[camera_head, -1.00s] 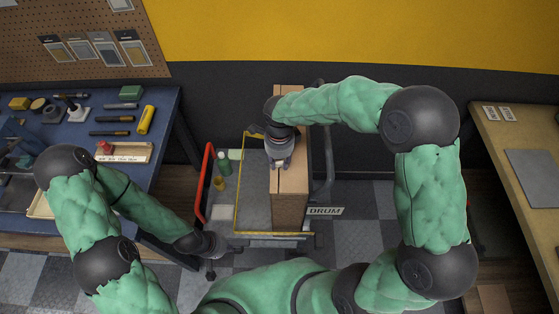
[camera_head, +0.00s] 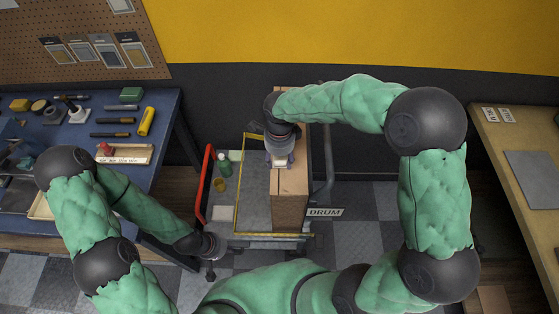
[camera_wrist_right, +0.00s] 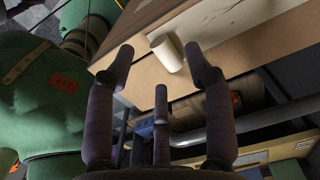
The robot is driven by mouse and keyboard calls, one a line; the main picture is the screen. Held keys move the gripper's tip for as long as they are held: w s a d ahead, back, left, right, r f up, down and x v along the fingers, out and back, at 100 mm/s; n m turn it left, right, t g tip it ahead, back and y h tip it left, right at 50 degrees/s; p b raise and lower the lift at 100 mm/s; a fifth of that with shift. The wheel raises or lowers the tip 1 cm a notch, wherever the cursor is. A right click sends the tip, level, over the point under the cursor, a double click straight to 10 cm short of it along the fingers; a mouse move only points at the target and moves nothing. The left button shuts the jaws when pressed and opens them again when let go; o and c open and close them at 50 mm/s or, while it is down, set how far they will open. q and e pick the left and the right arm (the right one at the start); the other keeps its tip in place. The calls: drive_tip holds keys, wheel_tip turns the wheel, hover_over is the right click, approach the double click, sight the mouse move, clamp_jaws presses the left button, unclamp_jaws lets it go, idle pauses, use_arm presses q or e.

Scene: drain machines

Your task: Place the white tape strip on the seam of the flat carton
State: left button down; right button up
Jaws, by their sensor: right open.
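The brown carton (camera_head: 290,205) stands on a cart, with a seam line along its top; it also shows in the right wrist view (camera_wrist_right: 142,88). A small white piece (camera_head: 280,162), apparently the tape strip, shows at the carton's top below my right gripper (camera_head: 280,155). In the right wrist view it looks like a short white cylinder (camera_wrist_right: 167,53) at the carton's edge, between the spread fingers of my right gripper (camera_wrist_right: 160,58). The fingers are open; contact with the piece is unclear. My left gripper (camera_head: 212,248) is low beside the cart, its fingers too small to read.
The cart has a red handle (camera_head: 205,182), a yellow-edged deck (camera_head: 252,212) and a DRUM label (camera_head: 325,212). A green bottle (camera_head: 224,165) stands on it. A blue bench (camera_head: 165,115) with tools is at left, a wooden table (camera_head: 510,130) at right.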

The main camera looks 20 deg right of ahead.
wheel_tip(320, 180, up, 10)
drive_tip(key=p, duration=0.1)
drive_tip(key=shift+p, duration=0.35)
